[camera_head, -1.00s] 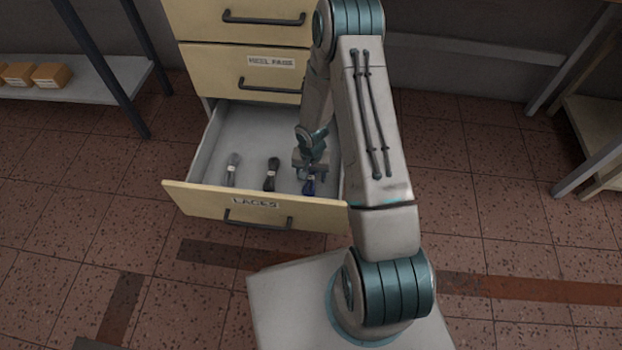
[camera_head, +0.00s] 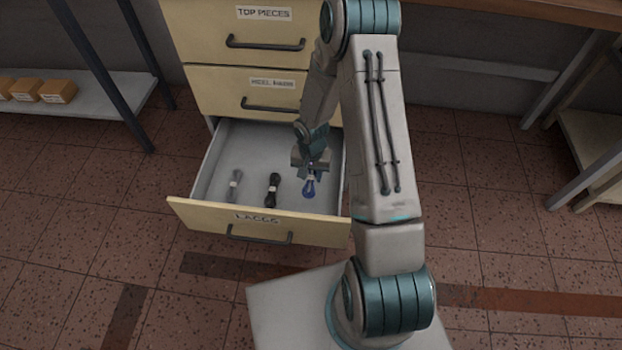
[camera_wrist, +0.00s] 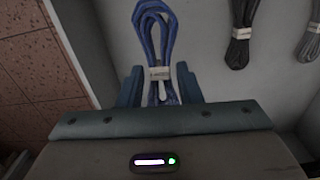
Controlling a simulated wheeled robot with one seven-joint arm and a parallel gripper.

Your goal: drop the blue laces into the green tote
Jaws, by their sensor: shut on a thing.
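The blue laces (camera_head: 309,187) are a looped bundle with a pale band. They hang from my gripper (camera_head: 311,170) at the right side of the open drawer marked LACES (camera_head: 258,217). In the wrist view the blue laces (camera_wrist: 152,40) stick out beyond my gripper (camera_wrist: 160,88), which is shut on the bundle near its band. Whether the bundle is clear of the drawer floor is hard to tell. I see no green tote in these views.
Black laces (camera_head: 273,188) and grey laces (camera_head: 235,184) lie in the same drawer to the left. Closed drawers (camera_head: 262,92) rise above it. A shelf with small boxes (camera_head: 57,92) stands at the left, and a bench (camera_head: 590,130) at the right.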

